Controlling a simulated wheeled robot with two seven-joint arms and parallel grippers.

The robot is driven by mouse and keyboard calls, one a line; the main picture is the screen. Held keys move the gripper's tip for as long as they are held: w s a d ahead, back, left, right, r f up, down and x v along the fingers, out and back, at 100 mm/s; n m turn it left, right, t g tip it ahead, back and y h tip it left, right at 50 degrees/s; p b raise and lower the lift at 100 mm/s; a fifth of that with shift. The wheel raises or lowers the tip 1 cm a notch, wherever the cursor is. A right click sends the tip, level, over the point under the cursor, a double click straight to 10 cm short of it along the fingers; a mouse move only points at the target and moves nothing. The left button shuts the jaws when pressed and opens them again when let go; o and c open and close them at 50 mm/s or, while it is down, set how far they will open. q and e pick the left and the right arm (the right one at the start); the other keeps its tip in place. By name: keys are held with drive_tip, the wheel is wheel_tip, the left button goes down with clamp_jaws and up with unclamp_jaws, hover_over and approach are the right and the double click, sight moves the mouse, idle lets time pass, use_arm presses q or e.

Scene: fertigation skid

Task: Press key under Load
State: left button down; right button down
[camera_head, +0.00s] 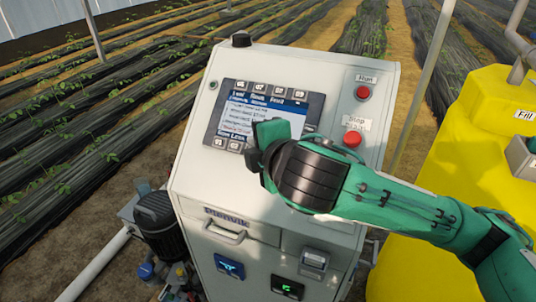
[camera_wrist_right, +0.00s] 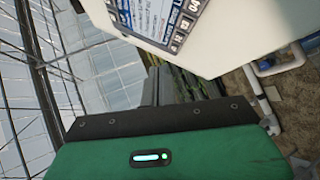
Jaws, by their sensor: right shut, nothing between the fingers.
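The control panel's screen (camera_head: 255,110) sits in a dark bezel on the sloping top of a pale cabinet. Grey keys run above it and below it; two lower-left keys show, one of them a small grey key (camera_head: 234,146). The label text above these keys is too small to read surely, so I cannot tell which one is Load. My right gripper (camera_head: 262,142) is shut and empty over the lower right of the bezel, hiding the other lower keys. Contact cannot be told. In the right wrist view the bezel and several keys (camera_wrist_right: 174,42) show at the top.
A yellow tank (camera_head: 440,165) stands at right, a dark pump (camera_head: 158,222) at lower left.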

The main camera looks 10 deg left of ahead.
drive_tip(key=shift+w+d+f+b, duration=0.2)
drive_tip(key=shift+w+f+b, duration=0.65)
drive_tip(key=shift+f, duration=0.2)
drive_tip(key=shift+w+d+f+b, duration=0.2)
drive_tip(key=shift+w+f+b, duration=0.5)
drive_tip(key=shift+w+f, duration=0.3)
drive_tip(key=shift+w+d+f+b, duration=0.2)
drive_tip(key=shift+w+f+b, duration=0.65)
drive_tip(key=shift+f, duration=0.2)
drive_tip(key=shift+w, duration=0.1)
drive_tip(key=shift+w+f, duration=0.1)
drive_tip(key=shift+f, duration=0.05)
drive_tip(key=shift+w+f, duration=0.15)
drive_tip(key=shift+f, duration=0.05)
drive_tip(key=shift+w+d+f, duration=0.1)
drive_tip(key=shift+w+f, duration=0.1)
drive_tip(key=shift+f, duration=0.05)
idle(0.6)
drive_tip(key=shift+s+r+p, duration=0.3)
drive_tip(key=shift+r+p, duration=0.2)
drive_tip(key=shift+p, duration=0.15)
drive_tip(key=shift+s+r, duration=0.1)
drive_tip(key=shift+s, duration=0.1)
